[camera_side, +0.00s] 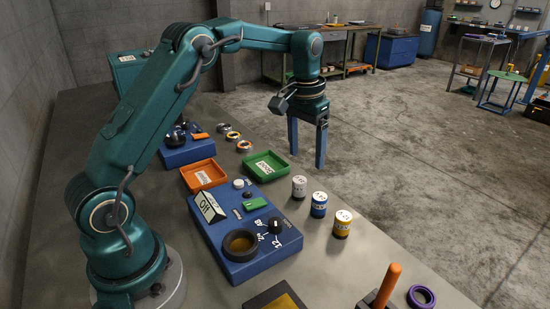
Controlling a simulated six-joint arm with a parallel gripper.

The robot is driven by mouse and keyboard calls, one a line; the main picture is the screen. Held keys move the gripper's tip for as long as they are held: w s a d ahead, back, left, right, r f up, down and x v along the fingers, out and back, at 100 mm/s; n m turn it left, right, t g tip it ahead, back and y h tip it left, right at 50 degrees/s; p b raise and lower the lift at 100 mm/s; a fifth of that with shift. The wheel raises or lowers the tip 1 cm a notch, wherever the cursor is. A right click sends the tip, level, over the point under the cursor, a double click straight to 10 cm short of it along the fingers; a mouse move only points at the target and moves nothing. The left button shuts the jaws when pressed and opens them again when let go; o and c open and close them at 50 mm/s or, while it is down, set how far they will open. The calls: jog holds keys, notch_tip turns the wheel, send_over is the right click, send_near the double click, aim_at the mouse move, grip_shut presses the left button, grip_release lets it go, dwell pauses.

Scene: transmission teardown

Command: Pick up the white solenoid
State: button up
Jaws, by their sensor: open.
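The white solenoid (299,187) looks like a small upright white cylinder with dark markings. It stands on the workbench, right of the blue control box, at the left end of a row with a blue-and-white cylinder (319,204) and a yellow-and-white cylinder (342,223). My gripper (306,160) points straight down in the air, above and beyond the white solenoid in the picture. Its two blue fingers are apart with nothing between them. The exact gap between the fingertips and the solenoid cannot be told from this one view.
The blue control box (270,262) with knob and round recess lies left of the cylinders. A green tray (281,174) and an orange tray (222,180) lie behind it. An orange peg (387,284) and purple ring (421,297) are at front right. The bench's right edge runs close by.

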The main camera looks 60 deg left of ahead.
aim_at(300, 180)
jog(key=shift+g, duration=0.5)
jog(key=f, duration=0.3)
jog(key=a+f, duration=0.1)
jog(key=f, duration=0.1)
jog(key=shift+s, duration=0.3)
jog(key=shift+f, duration=2.05)
grip_shut()
